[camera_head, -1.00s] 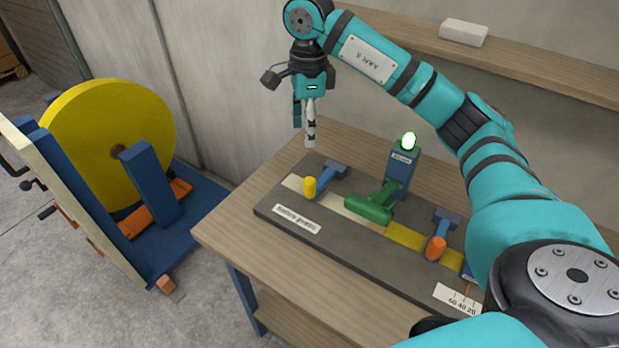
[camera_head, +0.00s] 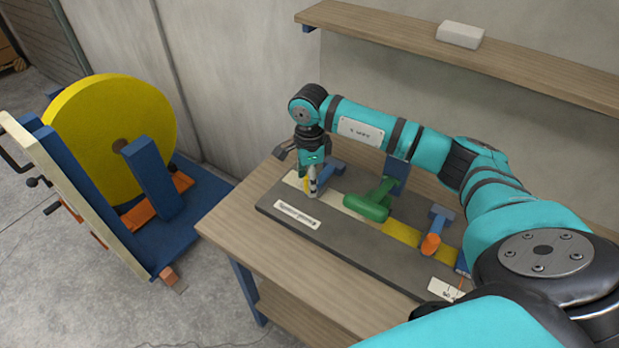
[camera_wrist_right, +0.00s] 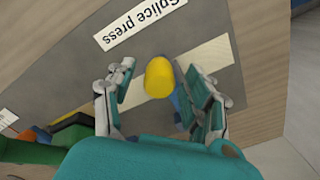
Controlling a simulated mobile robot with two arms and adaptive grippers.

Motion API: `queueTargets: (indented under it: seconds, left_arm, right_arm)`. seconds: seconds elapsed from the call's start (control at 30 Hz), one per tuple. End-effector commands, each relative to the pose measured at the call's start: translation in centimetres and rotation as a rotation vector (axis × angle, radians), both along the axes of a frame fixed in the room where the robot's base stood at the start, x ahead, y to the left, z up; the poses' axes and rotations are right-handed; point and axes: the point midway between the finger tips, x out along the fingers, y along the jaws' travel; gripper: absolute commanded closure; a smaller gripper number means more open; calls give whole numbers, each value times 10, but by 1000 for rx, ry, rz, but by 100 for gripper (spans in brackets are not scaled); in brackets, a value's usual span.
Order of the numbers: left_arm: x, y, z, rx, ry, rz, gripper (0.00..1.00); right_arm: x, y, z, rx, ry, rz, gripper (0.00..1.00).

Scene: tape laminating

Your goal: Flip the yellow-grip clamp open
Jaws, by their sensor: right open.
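The yellow-grip clamp has a yellow grip (camera_wrist_right: 158,77) that stands between the open fingers of my right gripper (camera_wrist_right: 160,95) in the right wrist view. I cannot tell whether the fingers touch it. In the head view my right gripper (camera_head: 311,190) points down over the left end of the splice press (camera_head: 330,240), and its fingers mostly cover the yellow grip. The clamp's blue base (camera_head: 329,172) shows just behind the fingers. My left gripper does not show.
A green press handle (camera_head: 369,205) stands mid-plate. An orange-grip clamp (camera_head: 431,243) is farther right. The press lies on a wooden table (camera_head: 240,215). A yellow reel (camera_head: 95,130) on a blue stand is at left. A shelf (camera_head: 380,30) with a white block (camera_head: 460,34) runs along the wall.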

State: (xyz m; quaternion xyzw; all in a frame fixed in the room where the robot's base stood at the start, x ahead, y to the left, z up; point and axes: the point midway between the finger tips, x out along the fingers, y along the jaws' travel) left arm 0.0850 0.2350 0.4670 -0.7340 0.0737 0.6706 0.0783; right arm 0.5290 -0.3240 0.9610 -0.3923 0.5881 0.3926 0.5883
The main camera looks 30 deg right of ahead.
Motion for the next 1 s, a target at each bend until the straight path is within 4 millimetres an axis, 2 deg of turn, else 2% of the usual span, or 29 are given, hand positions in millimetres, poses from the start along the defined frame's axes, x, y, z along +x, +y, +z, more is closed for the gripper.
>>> queueTargets:
  seconds: [0.13,0.4,0.8,1.0]
  left_arm:
    - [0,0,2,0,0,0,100]
    - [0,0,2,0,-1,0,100]
    - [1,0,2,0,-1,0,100]
    - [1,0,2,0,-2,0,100]
  right_arm:
    - [0,0,-8,-1,0,1,47]
    - [0,0,-10,0,-1,1,47]
    - [0,0,-9,0,-1,1,100]
    - [0,0,-9,0,-1,1,100]
